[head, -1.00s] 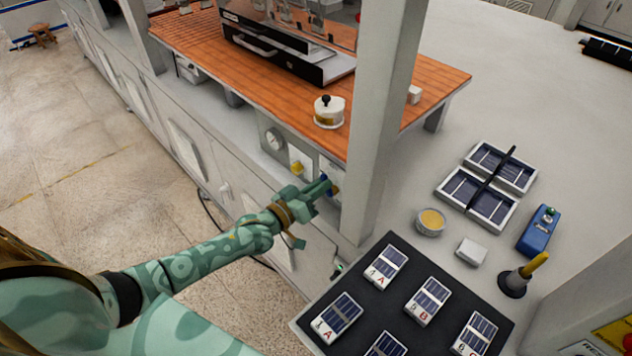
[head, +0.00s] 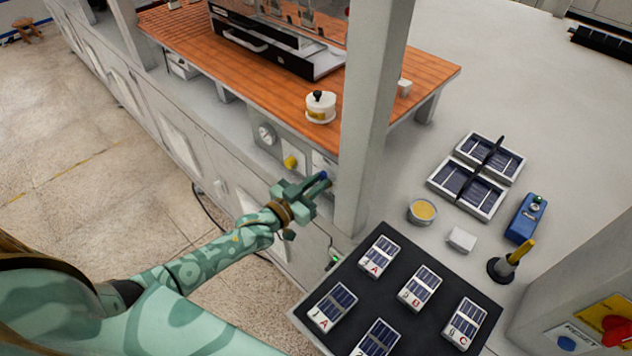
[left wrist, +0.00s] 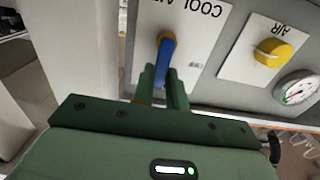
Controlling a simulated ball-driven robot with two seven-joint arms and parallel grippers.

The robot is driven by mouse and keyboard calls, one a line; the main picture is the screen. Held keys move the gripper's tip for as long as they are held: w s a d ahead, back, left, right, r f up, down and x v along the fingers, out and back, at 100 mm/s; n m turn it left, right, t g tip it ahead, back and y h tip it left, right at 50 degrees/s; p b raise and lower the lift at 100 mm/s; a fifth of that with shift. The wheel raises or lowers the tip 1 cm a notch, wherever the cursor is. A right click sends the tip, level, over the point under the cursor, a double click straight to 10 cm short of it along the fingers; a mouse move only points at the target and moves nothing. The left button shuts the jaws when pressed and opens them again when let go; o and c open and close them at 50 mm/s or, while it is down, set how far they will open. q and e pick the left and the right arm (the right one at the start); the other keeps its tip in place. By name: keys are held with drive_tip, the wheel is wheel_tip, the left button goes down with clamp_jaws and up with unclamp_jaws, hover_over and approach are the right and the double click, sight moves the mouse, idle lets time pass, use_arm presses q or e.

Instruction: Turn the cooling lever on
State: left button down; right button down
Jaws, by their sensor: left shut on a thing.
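The cooling lever (left wrist: 165,60) is a blue handle on a yellow hub, on a white plate lettered "COOL" with the rest partly hidden. In the left wrist view its handle runs from the hub down between my fingers. My left gripper (left wrist: 164,88) is shut on the blue handle. In the head view my left gripper (head: 318,186) is at the panel under the wooden bench, and only a bit of blue (head: 324,175) shows at its fingertips. My right gripper is in neither view.
Beside the lever are a yellow AIR knob (left wrist: 272,52) and a round gauge (left wrist: 297,88). A grey post (head: 370,120) stands close right of my left gripper. A black mat (head: 390,290) with several solar cells lies in front.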

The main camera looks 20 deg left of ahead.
use_arm(q)
drive_tip(key=shift+f, duration=0.15)
drive_tip(key=c, duration=1.4)
unclamp_jaws()
drive_tip(key=v, duration=1.6)
drive_tip(key=shift+s, duration=0.2)
drive_tip(key=shift+a, duration=0.1)
